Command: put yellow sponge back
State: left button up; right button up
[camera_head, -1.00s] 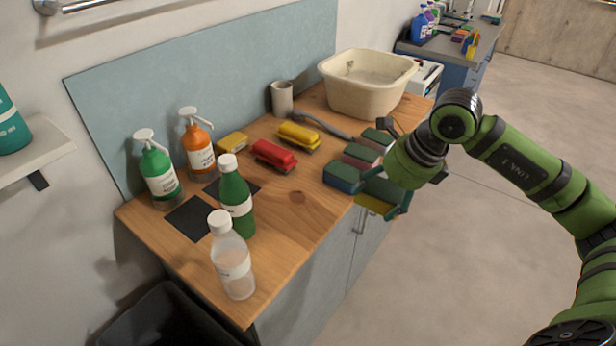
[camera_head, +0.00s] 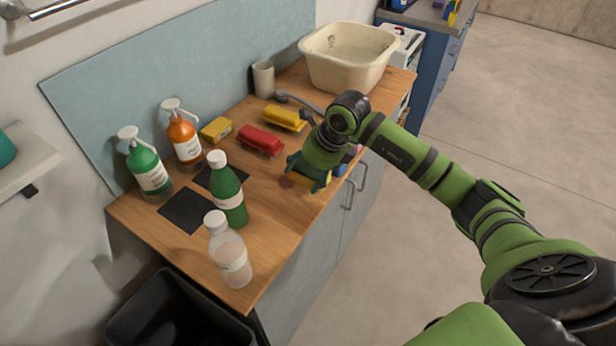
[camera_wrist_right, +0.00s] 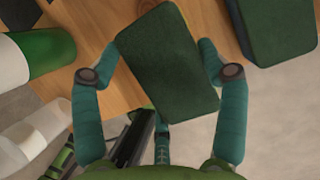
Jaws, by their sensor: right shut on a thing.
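My right gripper (camera_head: 306,178) is above the front part of the wooden counter (camera_head: 270,205). In the right wrist view the green pad of the held sponge (camera_wrist_right: 172,62) fills the space between the two teal fingers (camera_wrist_right: 155,72). Another green-topped sponge (camera_wrist_right: 275,32) lies close by in the wrist view. Other sponges on the counter are mostly hidden behind my gripper. My left gripper is not in view.
A green bottle (camera_head: 229,192) and a clear bottle (camera_head: 232,262) stand at the near left, beside a dark square (camera_head: 187,211). A red brush (camera_head: 261,140), a yellow brush (camera_head: 284,118) and a small yellow block (camera_head: 216,130) lie behind. A cream basin (camera_head: 349,73) stands at the far end.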

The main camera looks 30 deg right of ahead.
aim_at(308, 184)
notch_tip(308, 184, down, 3)
jog(key=shift+f+p, duration=0.2)
jog(key=shift+p, duration=0.6)
jog(key=shift+f, duration=0.25)
jog(key=shift+f, duration=0.1)
jog(key=shift+f, duration=0.15)
jog(key=o, duration=1)
